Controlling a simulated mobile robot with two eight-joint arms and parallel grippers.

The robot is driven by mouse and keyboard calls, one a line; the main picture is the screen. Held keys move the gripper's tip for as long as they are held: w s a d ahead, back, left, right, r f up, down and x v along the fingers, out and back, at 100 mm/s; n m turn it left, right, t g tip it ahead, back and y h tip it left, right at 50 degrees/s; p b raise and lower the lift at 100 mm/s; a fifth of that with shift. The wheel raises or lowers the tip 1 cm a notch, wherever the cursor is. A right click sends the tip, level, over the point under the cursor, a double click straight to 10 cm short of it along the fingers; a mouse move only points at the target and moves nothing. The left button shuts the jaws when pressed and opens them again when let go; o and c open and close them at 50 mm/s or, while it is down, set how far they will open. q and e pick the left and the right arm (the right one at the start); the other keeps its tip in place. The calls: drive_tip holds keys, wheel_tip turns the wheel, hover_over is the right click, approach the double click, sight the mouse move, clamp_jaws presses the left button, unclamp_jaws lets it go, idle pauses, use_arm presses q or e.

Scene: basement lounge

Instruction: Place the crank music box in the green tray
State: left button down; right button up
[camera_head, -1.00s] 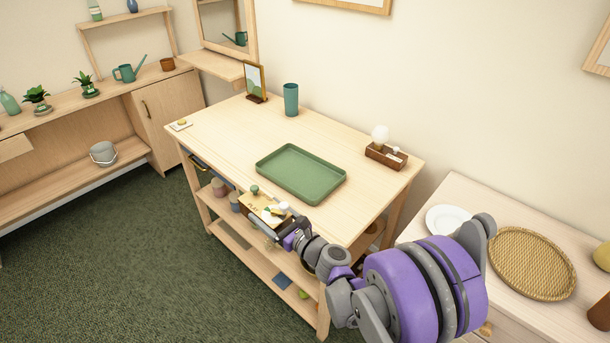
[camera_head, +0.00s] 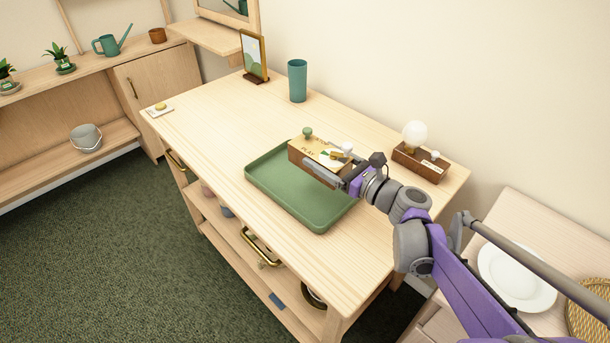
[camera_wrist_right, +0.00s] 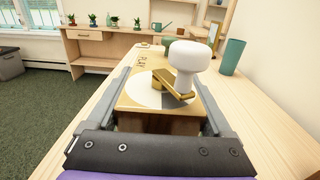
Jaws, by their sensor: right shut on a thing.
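The crank music box (camera_head: 312,157) is a wooden box with a light top, a green knob and a white crank knob. My right gripper (camera_head: 340,178) is shut on it and holds it over the green tray (camera_head: 268,188), which lies on the wooden table. The box hides part of the tray's far side. In the right wrist view the box (camera_wrist_right: 157,122) sits between the two fingers of my right gripper (camera_wrist_right: 160,110), with the white crank knob close to the camera. Whether the box touches the tray is hard to tell. My left gripper is not in view.
On the table (camera_head: 210,120) stand a teal cup (camera_head: 297,81), a picture frame (camera_head: 253,57) and a brown box with a round bulb (camera_head: 419,162). A small card with a yellow item (camera_head: 159,109) lies at the left corner. A white plate (camera_head: 517,278) is on the right-hand cabinet.

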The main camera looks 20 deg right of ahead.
drive_tip(key=shift+w+d, duration=0.15)
drive_tip(key=shift+d, duration=0.05)
drive_tip(key=shift+d+f+b, duration=0.1)
drive_tip(key=shift+f+b, duration=0.2)
drive_tip(key=shift+f, duration=0.15)
drive_tip(key=b, duration=0.1)
hover_over(324, 198)
wheel_tip(324, 198, down, 4)
drive_tip(key=shift+f, duration=0.2)
drive_tip(key=shift+f+b, duration=0.95)
drive_tip(key=shift+f, duration=1.35)
drive_tip(key=shift+w, duration=0.1)
drive_tip(key=shift+r, duration=0.1)
drive_tip(key=o, duration=1.6)
drive_tip(key=shift+f, duration=0.2)
drive_tip(key=shift+c, duration=0.2)
